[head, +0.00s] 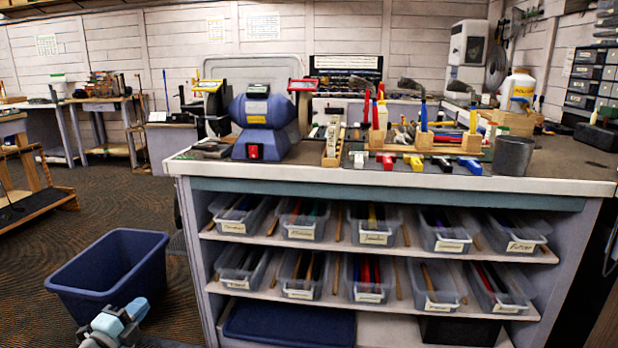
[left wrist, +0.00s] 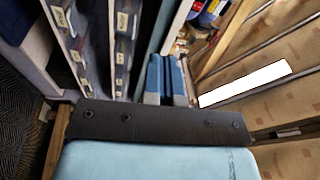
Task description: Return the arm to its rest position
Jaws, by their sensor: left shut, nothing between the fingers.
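My left gripper (left wrist: 168,78) shows in the left wrist view with its two blue-grey fingers shut side by side and nothing between them. In the head view, a light-blue and grey part of my left arm (head: 117,324) shows at the bottom left, low in front of the blue tub. The rest of that arm is cut off by the picture's lower edge. My right gripper is in neither view.
A workbench (head: 390,178) with a blue grinder (head: 264,125) and upright clubs stands ahead. Labelled clear bins (head: 303,222) fill its shelves. An open blue tub (head: 95,283) stands on the floor at left.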

